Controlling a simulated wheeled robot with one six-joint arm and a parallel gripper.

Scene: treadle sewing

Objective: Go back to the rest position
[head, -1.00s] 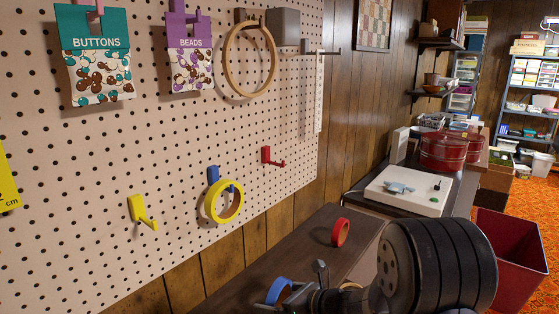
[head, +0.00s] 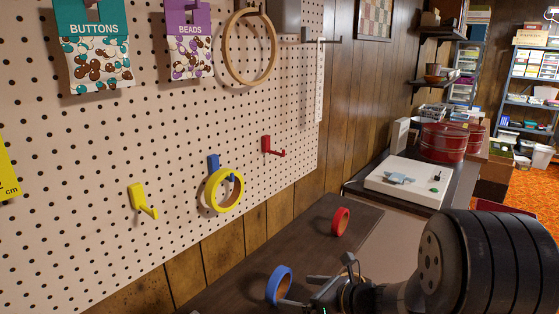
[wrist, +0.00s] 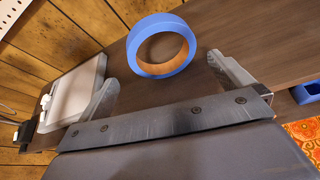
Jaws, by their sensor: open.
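My gripper (head: 300,291) is low in the head view, over the dark bench top, with its fingers apart. A blue tape ring (head: 279,285) stands on the bench beside the fingertips. In the wrist view the blue ring (wrist: 160,18) lies just beyond the open, empty fingers (wrist: 162,75), with a gap to each finger. A yellow tape ring (head: 211,203) hangs on a blue hook (head: 213,161) on the pegboard. A red tape ring (head: 341,222) stands farther back on the bench.
The pegboard (head: 90,140) rises on the left, with an empty yellow hook (head: 138,197), an empty red hook (head: 268,147), a wooden hoop (head: 228,50) and two packets. A white device (head: 405,182) and red tins (head: 443,141) stand behind. The bench between the rings is clear.

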